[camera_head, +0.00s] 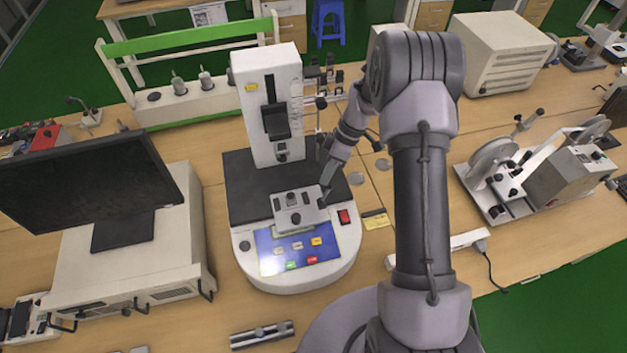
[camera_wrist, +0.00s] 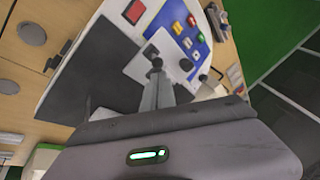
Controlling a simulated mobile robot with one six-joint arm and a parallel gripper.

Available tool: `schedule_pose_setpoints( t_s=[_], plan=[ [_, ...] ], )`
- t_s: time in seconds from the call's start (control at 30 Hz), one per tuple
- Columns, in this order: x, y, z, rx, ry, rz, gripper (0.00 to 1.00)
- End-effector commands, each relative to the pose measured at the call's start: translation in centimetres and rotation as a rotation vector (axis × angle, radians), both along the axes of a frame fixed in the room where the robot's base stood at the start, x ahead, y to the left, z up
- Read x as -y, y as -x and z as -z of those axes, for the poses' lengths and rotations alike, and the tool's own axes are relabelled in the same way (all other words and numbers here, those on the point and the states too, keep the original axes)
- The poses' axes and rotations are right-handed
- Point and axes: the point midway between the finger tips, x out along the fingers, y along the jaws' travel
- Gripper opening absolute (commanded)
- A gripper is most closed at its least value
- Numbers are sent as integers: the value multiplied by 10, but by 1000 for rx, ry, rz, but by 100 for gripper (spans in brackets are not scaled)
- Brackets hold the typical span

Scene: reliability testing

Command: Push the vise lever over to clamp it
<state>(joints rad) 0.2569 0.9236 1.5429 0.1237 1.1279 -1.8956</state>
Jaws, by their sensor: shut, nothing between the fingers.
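The vise (camera_head: 284,217) is a small silver block with dark knobs, set on the black and white base of the test machine. It also shows in the wrist view (camera_wrist: 178,72). My gripper (camera_head: 325,188) is shut and empty at the right side of the vise. In the wrist view my gripper (camera_wrist: 157,84) points at a dark round knob (camera_wrist: 156,64) that seems to belong to the vise lever. The fingertips overlap the lower edge of this knob; I cannot tell if they touch it. The fingers partly hide the vise in that view.
The white machine column (camera_head: 265,90) stands behind the vise. A blue panel (camera_head: 270,262) with coloured buttons lies in front, and a red switch (camera_head: 344,216) sits to the right. A monitor (camera_head: 90,190) stands left.

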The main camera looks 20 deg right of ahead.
Motion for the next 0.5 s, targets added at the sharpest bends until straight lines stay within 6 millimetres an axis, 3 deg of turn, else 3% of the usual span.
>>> schedule_pose_setpoints(
  t_s=[0.4,0.5],
  plan=[
    [39,0,22,1,-391,3,0],
    [45,0,25,2,-389,-2,0]
  ],
)
